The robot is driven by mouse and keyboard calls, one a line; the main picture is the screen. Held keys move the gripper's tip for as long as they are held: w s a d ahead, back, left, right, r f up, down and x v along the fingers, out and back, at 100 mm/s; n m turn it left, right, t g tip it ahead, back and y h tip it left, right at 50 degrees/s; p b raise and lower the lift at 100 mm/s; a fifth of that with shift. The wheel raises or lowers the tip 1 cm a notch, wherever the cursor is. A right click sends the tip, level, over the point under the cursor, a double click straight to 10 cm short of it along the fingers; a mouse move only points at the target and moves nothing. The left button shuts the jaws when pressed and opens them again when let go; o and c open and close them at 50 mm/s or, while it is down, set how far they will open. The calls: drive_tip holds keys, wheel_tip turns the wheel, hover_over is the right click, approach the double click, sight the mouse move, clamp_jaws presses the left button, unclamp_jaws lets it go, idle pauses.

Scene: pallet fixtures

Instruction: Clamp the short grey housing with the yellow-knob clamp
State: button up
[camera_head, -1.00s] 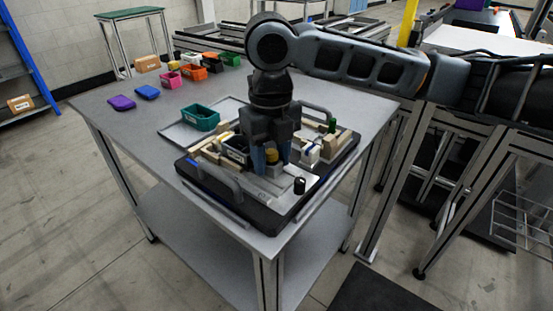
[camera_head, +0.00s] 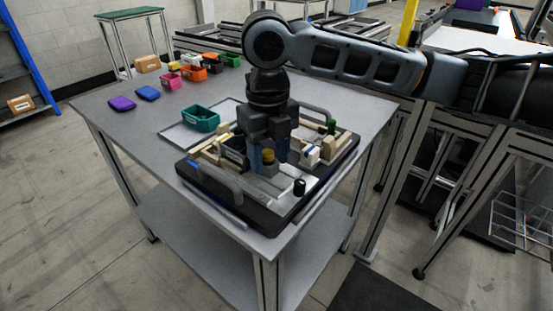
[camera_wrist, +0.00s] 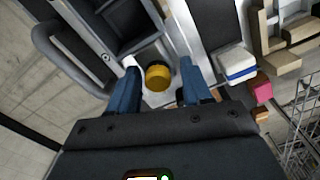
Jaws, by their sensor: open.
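The yellow knob (camera_head: 268,155) of the clamp stands on the fixture pallet (camera_head: 228,192) beneath my gripper (camera_head: 269,160). In the wrist view the yellow knob (camera_wrist: 158,76) sits between the two blue fingers of my gripper (camera_wrist: 160,76), with a visible gap on each side. The gripper is open and holds nothing. Grey metal parts lie around the knob; I cannot tell which is the short grey housing, nor whether the clamp presses on it. My gripper hides part of this area in the head view.
A dark open bin (camera_wrist: 125,25) lies close beside the knob. A white-and-blue block (camera_wrist: 235,65) and wooden blocks (camera_wrist: 285,45) stand on the other side. A black knob (camera_head: 299,187) stands near the front. A teal bin (camera_head: 201,119) is behind.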

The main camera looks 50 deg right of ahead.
drive_tip(key=shift+r+p, duration=2.6)
drive_tip(key=shift+r, duration=1.15)
